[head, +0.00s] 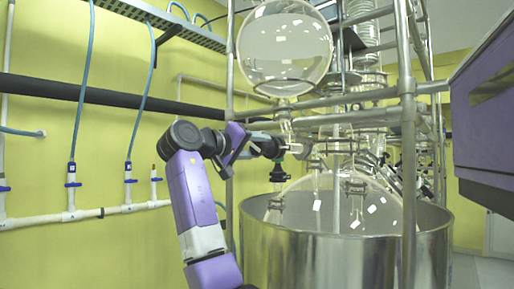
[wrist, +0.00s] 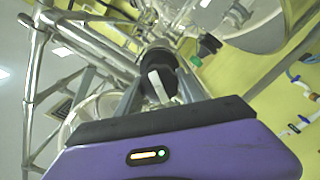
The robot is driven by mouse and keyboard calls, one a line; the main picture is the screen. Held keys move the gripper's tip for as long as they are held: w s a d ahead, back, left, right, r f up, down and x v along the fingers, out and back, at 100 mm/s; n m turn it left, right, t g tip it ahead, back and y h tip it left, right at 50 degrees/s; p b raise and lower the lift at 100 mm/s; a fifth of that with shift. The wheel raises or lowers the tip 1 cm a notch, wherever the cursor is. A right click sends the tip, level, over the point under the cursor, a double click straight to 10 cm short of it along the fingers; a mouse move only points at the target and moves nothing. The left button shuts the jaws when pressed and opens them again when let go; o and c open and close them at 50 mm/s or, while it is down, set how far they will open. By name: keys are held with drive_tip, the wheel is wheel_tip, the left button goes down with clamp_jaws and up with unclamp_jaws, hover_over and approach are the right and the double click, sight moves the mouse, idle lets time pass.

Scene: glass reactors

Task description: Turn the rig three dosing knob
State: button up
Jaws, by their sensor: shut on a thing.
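The dosing knob is dark and rounded, at the glass neck under the round flask in the head view (head: 277,148). It also shows in the wrist view (wrist: 161,62), with a pale piece on its near side. My gripper (head: 266,147) reaches it from the left, and its fingers lie on either side of the knob in the wrist view (wrist: 160,84). The gripper is shut on the knob. The exact finger contact is partly hidden by the knob and the gripper body.
The round glass flask (head: 285,48) hangs above my gripper. A wide steel vessel (head: 335,262) stands below right with a glass reactor (head: 372,200) in it. Metal frame posts (head: 408,130) stand close on the right. Pipes and blue hoses (head: 84,95) run along the yellow wall.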

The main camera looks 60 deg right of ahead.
drive_tip(key=m, duration=0.7)
drive_tip(key=shift+s+f, duration=0.1)
drive_tip(key=shift+f, duration=0.05)
drive_tip(key=m+b, duration=0.1)
drive_tip(key=m, duration=0.5)
drive_tip(key=shift+s+m, duration=0.1)
drive_tip(key=shift+m, duration=0.3)
drive_tip(key=o, duration=1.4)
drive_tip(key=shift+a, duration=0.1)
drive_tip(key=b+v, duration=0.2)
drive_tip(key=v, duration=0.5)
drive_tip(key=shift+a, duration=0.35)
